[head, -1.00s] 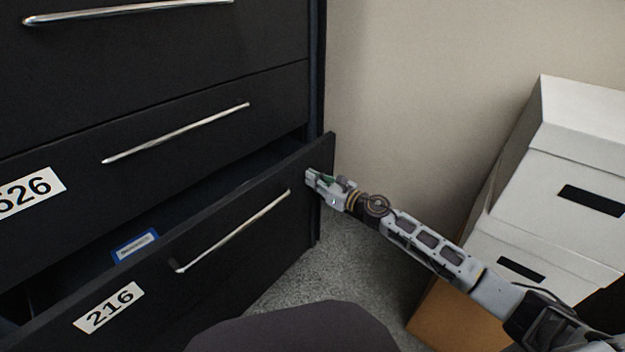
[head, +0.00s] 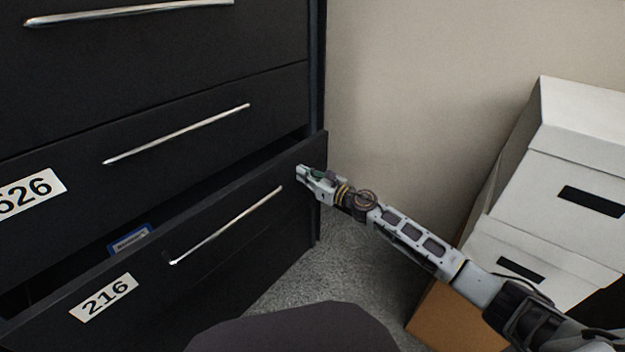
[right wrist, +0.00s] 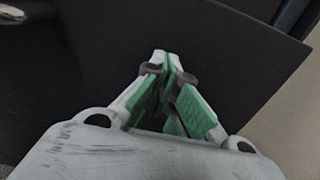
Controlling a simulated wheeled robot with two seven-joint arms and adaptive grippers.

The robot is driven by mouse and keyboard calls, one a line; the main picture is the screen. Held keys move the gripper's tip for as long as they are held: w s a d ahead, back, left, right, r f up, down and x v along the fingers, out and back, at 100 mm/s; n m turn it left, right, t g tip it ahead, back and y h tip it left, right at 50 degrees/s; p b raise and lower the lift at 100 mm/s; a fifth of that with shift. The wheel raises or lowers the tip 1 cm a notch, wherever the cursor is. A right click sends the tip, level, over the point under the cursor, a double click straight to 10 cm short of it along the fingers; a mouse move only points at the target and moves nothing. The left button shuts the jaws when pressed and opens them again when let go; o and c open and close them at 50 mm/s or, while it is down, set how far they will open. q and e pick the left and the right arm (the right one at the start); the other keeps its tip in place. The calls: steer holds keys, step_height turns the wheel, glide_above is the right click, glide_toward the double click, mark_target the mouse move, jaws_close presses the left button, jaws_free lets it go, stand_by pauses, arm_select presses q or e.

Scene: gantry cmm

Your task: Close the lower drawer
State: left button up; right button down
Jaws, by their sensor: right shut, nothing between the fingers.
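The lower drawer (head: 245,240) is black, with a silver bar handle (head: 226,226) and a "216" label (head: 103,298). It stands partly open, with a dark gap behind its front. A blue-edged card (head: 130,241) shows inside. My right gripper (head: 301,172) is shut and empty, its tips at the drawer front near the upper right corner, right of the handle. In the right wrist view the shut fingertips (right wrist: 164,58) point at the black drawer front (right wrist: 225,60) and seem to touch it; exact contact is hard to tell. My left gripper is not in view.
The drawer above (head: 180,140), with its own handle and "626" label, is shut. A beige wall (head: 420,90) stands right of the cabinet. White boxes (head: 560,190) are stacked at the right, beside my right arm. Grey carpet (head: 300,275) shows below.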

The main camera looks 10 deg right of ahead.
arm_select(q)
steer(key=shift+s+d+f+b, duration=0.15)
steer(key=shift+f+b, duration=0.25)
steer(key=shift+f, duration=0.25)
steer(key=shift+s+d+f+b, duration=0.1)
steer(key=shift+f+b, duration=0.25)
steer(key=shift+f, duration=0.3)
arm_select(e)
steer(key=x, duration=0.9)
steer(key=shift+r, duration=0.2)
steer(key=shift+w+a, duration=0.1)
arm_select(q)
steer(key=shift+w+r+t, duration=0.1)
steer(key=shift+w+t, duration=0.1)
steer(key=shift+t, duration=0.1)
